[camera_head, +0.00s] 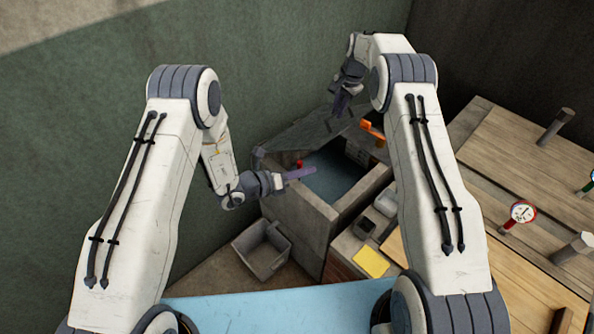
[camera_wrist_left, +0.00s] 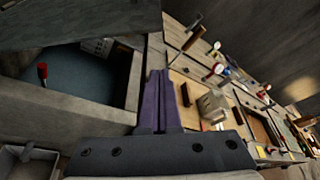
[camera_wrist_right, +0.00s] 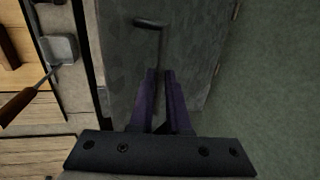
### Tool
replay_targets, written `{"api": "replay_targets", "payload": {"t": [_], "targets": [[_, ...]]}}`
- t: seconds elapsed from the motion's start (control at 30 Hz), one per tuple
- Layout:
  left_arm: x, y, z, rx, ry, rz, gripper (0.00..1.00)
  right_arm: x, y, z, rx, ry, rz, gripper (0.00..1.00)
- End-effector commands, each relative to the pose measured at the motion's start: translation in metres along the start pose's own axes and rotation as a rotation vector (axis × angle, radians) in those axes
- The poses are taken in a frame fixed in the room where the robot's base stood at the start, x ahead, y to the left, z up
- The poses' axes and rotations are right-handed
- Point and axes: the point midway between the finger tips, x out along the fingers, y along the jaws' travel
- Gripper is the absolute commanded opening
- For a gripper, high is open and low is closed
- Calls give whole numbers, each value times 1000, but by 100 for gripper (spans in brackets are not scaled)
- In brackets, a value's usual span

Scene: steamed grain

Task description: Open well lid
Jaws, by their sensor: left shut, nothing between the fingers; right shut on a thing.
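The well is a grey box (camera_head: 300,215) by the green wall, with a blue inside (camera_head: 335,178) that shows. Its grey lid (camera_head: 300,132) is raised and tilted at the back of the opening; the lid also shows in the left wrist view (camera_wrist_left: 70,22). In the right wrist view, a dark bent handle (camera_wrist_right: 152,23) on the lid runs down to my right fingers. My right gripper (camera_head: 340,108) is shut on this handle; the exact contact is partly hidden. My left gripper (camera_head: 312,172) is shut and empty, above the well's near wall.
A red-topped item (camera_wrist_left: 42,72) shows at the well opening. An orange handle (camera_head: 372,131) is by its right side. A grey bin (camera_head: 262,255) stands on the floor in front. To the right are a yellow square (camera_head: 370,262) and a wooden counter (camera_head: 510,150) with gauges.

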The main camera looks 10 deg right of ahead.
Motion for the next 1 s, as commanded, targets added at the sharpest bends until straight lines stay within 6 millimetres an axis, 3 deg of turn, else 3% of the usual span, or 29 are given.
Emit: {"api": "replay_targets", "payload": {"t": [0.23, 0.3, 0.5, 1.0], "targets": [[54, -1, -2, 3, 2, -4, 0, 5, -2, 5, -2, -8, -3, 0], [45, 0, 16, 4, -5, -1, 0, 4, -2, 5, -2, -7, -3, 0], [38, -1, 34, 2, 0, -1, 0, 5, -2, 5, -2, -8, -2, 0], [34, 0, 42, 2, 0, -1, 0, 4, -3, 5, -2, -8, -2, 0]]}}
